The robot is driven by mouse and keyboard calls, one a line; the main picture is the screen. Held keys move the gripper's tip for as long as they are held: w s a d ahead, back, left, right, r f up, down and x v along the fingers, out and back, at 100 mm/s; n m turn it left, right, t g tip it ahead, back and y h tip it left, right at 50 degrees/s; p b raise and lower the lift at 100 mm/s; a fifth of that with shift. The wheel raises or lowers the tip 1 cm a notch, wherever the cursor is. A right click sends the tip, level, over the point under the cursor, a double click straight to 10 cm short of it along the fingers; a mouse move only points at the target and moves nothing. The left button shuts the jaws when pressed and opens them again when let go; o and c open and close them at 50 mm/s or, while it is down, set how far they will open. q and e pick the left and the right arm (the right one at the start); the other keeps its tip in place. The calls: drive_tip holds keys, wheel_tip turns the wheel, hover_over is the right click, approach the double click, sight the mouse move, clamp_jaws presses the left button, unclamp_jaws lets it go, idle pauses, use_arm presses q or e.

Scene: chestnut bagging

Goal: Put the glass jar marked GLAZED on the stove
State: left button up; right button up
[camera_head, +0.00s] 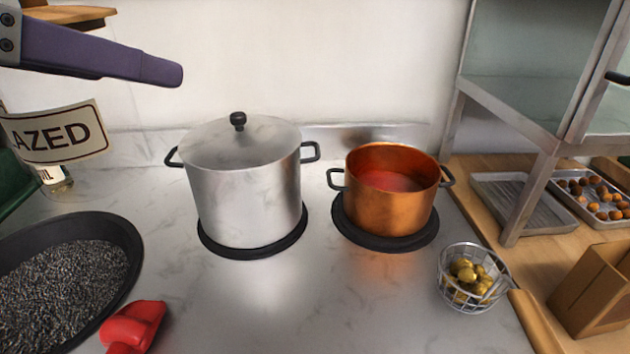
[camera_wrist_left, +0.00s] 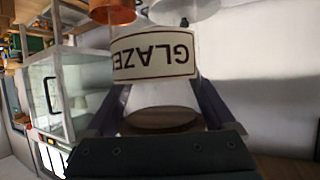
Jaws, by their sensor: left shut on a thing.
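The glass jar's cream label, of which "AZED" shows (camera_head: 55,132), is at the left edge of the head view. In the left wrist view the glass jar (camera_wrist_left: 160,92) has its GLAZED label upside down and a brown lid-like disc close to the gripper. My left gripper (camera_wrist_left: 157,108) is shut on the jar, with a dark finger on each side. In the head view a purple finger of my left gripper (camera_head: 150,68) shows above the label. The stove shows as two round black plates, left (camera_head: 252,250) and right (camera_head: 386,240). My right gripper is not in view.
A lidded steel pot (camera_head: 245,195) stands on the left plate, an open copper pot (camera_head: 390,208) on the right. A black pan of dark grains (camera_head: 125,228), a red object (camera_head: 132,325) and a wire basket (camera_head: 473,290) stand in front. Marble between them is clear.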

use_arm(q)
drive_tip(key=shift+n+t+y, duration=0.3)
drive_tip(key=shift+n+y, duration=0.6)
drive_tip(key=f+b, duration=0.5)
drive_tip(key=f, duration=0.4)
drive_tip(key=w+f+b, duration=0.1)
drive_tip(key=f+b, duration=0.5)
drive_tip(key=f, duration=0.4)
drive_tip(key=d+f+b, duration=0.1)
drive_tip(key=f+b, duration=0.5)
drive_tip(key=f, duration=0.4)
drive_tip(key=shift+w+f, duration=0.25)
drive_tip(key=shift+w, duration=0.05)
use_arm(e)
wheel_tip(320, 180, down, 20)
use_arm(q)
drive_tip(key=o, duration=1.3)
drive_tip(key=shift+f, duration=0.15)
drive_tip(key=shift+o, duration=0.2)
